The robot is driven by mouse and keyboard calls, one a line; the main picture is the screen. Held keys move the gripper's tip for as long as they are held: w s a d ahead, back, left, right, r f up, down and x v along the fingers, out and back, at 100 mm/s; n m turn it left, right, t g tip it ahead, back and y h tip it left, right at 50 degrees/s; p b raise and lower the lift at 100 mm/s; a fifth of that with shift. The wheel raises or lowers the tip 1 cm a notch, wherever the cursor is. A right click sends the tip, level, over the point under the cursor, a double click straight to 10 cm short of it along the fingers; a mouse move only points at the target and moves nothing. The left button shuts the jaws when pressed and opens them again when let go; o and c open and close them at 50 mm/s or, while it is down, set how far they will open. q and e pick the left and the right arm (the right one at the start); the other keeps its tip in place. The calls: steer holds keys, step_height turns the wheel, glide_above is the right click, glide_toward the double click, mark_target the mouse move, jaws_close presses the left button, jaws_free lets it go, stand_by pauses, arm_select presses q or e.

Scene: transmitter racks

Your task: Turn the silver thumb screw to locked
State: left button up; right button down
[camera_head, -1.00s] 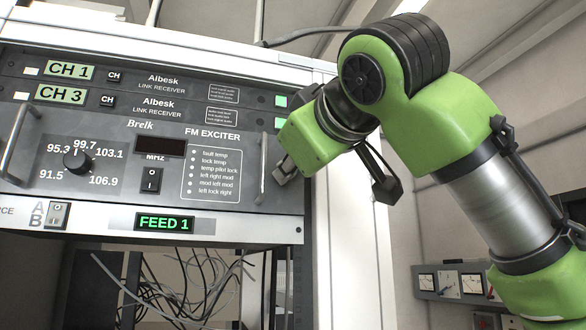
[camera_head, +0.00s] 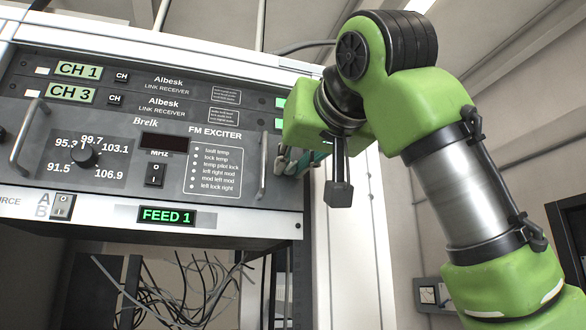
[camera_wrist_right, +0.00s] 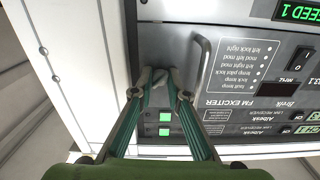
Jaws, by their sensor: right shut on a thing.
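The silver thumb screw (camera_wrist_right: 159,77) sits at the edge of the FM exciter panel (camera_head: 225,170), beside its right-hand handle. Only a small grey part of it shows between the fingertips in the right wrist view. In the head view the fingers hide it. My right gripper (camera_head: 284,164) reaches the panel edge from the right. It also shows in the right wrist view (camera_wrist_right: 159,83), with its two green fingers closed in on the screw. I cannot read the screw's turned position. My left gripper is not in view.
The exciter's metal handle (camera_head: 263,167) stands close beside my right fingers. Two link receivers (camera_head: 165,95) are above, and a FEED 1 strip (camera_head: 168,215) is below. Loose cables (camera_head: 185,280) hang underneath. The white rack post (camera_head: 350,250) is to the right.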

steer(key=shift+m+b, duration=0.6)
steer(key=shift+m, duration=2.5)
steer(key=shift+r+m+b, duration=0.2)
steer(key=shift+m+b, duration=0.15)
steer(key=shift+m, duration=0.85)
stand_by(0.8)
steer(key=c, duration=2)
jaws_free()
steer(key=shift+d, duration=0.1)
steer(key=shift+o, duration=0.2)
steer(key=shift+f, duration=0.1)
steer(key=shift+s, duration=0.1)
steer(key=v, duration=1.2)
